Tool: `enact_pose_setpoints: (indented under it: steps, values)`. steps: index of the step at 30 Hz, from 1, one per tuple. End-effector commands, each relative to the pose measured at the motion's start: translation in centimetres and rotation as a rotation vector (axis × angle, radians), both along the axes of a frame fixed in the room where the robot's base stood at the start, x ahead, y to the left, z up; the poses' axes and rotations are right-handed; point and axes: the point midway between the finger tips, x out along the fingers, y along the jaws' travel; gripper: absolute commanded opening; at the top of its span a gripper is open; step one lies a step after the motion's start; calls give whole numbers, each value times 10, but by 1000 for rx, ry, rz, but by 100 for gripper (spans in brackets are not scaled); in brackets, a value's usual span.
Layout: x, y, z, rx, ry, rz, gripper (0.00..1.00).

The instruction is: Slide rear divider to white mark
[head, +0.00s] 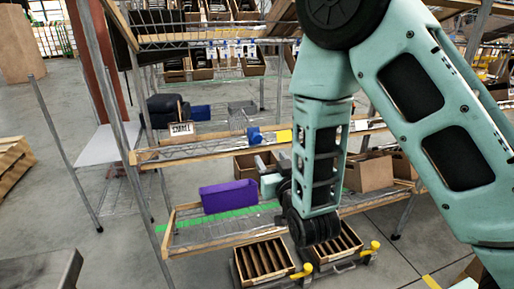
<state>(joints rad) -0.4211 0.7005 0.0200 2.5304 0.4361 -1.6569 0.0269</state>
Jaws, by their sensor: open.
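My gripper (262,162) shows small and partly hidden behind my arm's lower link, above the lower shelf and to the right of the purple bin. Its fingers look apart, with nothing visible between them. A brown carton (243,168) stands just behind it, its inside mostly hidden. Two wooden trays with upright slats stand low in front of the shelf: a left tray (263,262) and a right tray (338,247), the latter partly covered by my wrist. I cannot tell which slat or panel is the rear divider. I cannot make out the white mark.
A purple bin (228,197) sits on the tilted lower shelf by a green strip (190,221). An open brown carton (369,174) stands to the right. A wooden-edged rail (205,148) crosses above.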

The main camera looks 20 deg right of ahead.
Motion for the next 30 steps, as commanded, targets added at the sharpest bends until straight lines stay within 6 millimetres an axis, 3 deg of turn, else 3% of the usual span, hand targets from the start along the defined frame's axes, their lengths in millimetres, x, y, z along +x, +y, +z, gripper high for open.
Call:
enact_pose_setpoints:
  steps: [3, 15, 22, 30]
  values:
    - [27, -2, 4, 0, -4, -4, 50]
    - [107, -1, 3, 0, -3, -3, 50]
    - [131, -1, 2, -1, -1, -2, 50]
    - [135, -1, 2, -2, 0, -2, 50]
